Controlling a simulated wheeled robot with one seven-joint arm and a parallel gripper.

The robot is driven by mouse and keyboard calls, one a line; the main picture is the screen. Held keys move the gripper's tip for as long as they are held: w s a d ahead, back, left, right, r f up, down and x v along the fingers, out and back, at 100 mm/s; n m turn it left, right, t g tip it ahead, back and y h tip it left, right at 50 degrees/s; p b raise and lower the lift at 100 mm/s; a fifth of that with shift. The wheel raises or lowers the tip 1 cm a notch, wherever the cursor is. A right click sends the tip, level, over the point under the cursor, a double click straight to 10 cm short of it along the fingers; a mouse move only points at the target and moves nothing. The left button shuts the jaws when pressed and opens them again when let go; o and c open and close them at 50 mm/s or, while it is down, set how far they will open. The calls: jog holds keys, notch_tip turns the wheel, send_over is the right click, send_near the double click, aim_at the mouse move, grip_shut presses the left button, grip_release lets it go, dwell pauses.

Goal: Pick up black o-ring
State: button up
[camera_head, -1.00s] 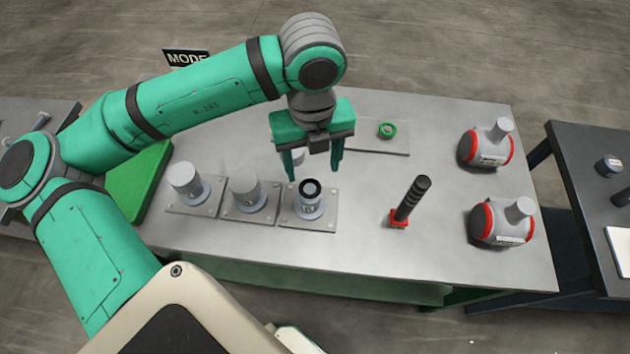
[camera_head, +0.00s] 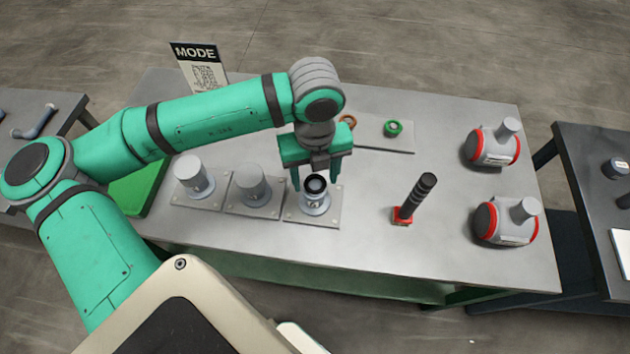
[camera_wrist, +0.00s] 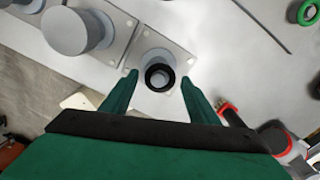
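The black o-ring (camera_head: 315,184) sits on top of the grey cylindrical post of the rightmost fixture (camera_head: 314,204). It also shows as a dark ring (camera_wrist: 159,77) in the wrist view, ahead of my fingertips and roughly centred between them. My gripper (camera_head: 316,185) has green fingers spread apart. It is open and empty, over the back side of the o-ring. In the wrist view my gripper (camera_wrist: 160,80) shows one finger on each side of the ring, and neither is seen touching it.
Two grey capped cylinders (camera_head: 193,177) (camera_head: 252,186) stand left of the fixture. A black ribbed rod (camera_head: 417,197) in a red base stands to the right. A green ring (camera_head: 393,128) and an orange ring (camera_head: 347,121) lie behind. Two red-banded grey parts (camera_head: 493,145) (camera_head: 505,220) are further right.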

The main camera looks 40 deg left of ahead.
jog(key=c, duration=0.8)
jog(key=shift+w, duration=0.15)
jog(key=shift+r, duration=0.15)
jog(key=shift+r, duration=0.2)
notch_tip(320, 180, up, 2)
jog(key=shift+r, duration=0.1)
jog(key=s+r, duration=1)
jog(key=s, duration=0.4)
